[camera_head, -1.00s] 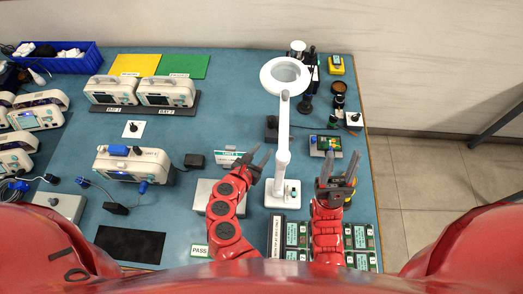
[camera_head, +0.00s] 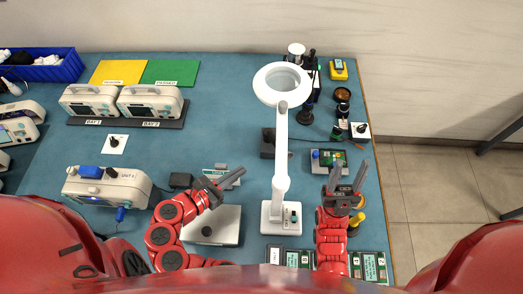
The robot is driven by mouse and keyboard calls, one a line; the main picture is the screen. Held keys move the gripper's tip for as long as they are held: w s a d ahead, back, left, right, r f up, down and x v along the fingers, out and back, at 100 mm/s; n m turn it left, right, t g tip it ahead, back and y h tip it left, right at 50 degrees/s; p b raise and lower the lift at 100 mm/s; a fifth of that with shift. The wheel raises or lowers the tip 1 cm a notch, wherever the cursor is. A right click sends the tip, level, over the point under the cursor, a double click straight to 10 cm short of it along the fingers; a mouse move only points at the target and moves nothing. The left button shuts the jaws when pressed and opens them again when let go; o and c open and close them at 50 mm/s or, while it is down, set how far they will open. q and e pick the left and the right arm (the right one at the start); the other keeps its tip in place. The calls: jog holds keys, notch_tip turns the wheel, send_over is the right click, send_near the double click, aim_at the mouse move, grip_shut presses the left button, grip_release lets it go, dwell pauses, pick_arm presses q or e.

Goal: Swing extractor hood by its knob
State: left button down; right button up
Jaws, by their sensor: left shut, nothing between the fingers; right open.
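The white extractor hood has a round ring head (camera_head: 283,84) on a long upright arm (camera_head: 281,150). Its arm rises from a square white base (camera_head: 271,217). Small dark and green controls (camera_head: 293,216) sit on the base; I cannot tell a separate swing knob on the hood. My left gripper (camera_head: 239,174) is shut and empty, left of the hood's arm and apart from it. My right gripper (camera_head: 350,168) is open and empty, right of the hood's arm, over the bench near a small device (camera_head: 328,156).
A grey metal box (camera_head: 222,228) lies under my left wrist. A white monitor (camera_head: 107,187) stands at left; two more monitors (camera_head: 150,103) stand behind. A dark block (camera_head: 267,143) is beside the hood's arm. The bench's right edge is close to my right arm.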

pick_arm(q)
jog(key=r+p+x, duration=0.1)
jog(key=x, duration=1.2)
jog(key=shift+w+d+p, duration=0.35)
